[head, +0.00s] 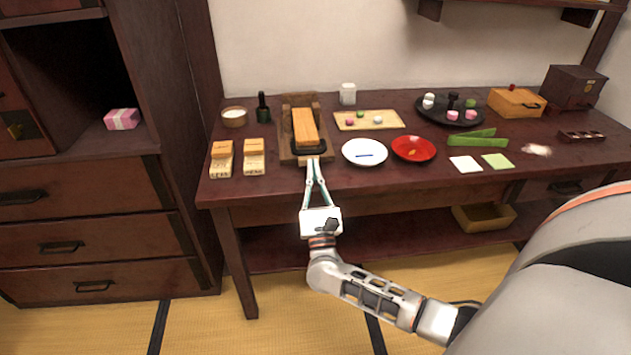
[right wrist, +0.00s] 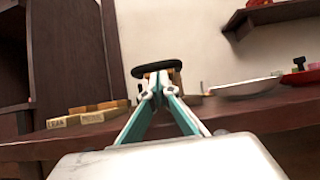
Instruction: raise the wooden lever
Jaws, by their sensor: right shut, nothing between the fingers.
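The wooden lever (head: 305,127) is a light orange wooden bar. It lies along a darker wooden press frame (head: 287,154) near the table's front edge, with a black rounded part at its near end. My right gripper (head: 315,161) is shut and empty, its fingertips just in front of that near end. In the right wrist view the fingertips (right wrist: 157,83) sit just below the black part (right wrist: 157,68) in the picture, and hide some of the wood behind. I cannot tell whether they touch it. My left gripper is not in view.
Stacked wooden blocks (head: 253,158) stand left of the press. A white plate (head: 364,147) and a red plate (head: 413,144) lie close on the right. A dark bottle (head: 263,108) stands behind left. The space in front of the table edge holds only my right arm.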

